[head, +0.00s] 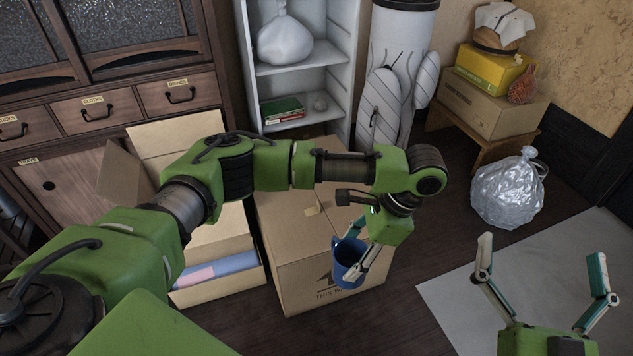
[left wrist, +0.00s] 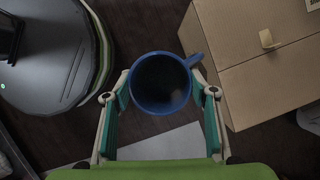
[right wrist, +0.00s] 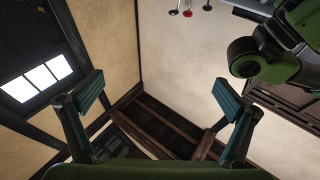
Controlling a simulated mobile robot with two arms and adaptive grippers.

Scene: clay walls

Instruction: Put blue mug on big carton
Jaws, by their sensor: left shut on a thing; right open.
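The blue mug (head: 346,258) is held in my left gripper (head: 354,270), which is shut on it. In the left wrist view the blue mug (left wrist: 160,82) is between the fingers, its dark inside facing the camera and its handle to the right. The big carton (head: 300,275) is a closed brown box on the floor. In the left wrist view the mug is over the floor just beside the carton (left wrist: 265,75), with its handle near the carton's edge. My left arm hides part of the carton's top in the head view. My right gripper (head: 543,254) is open and empty.
An open carton (head: 232,284) holding blue and pink items stands left of the big carton. A clear bag (head: 508,192) lies at the right, near a low bench with boxes (head: 482,108). A white shelf (head: 300,65) stands behind. A grey mat (head: 440,285) covers floor at right.

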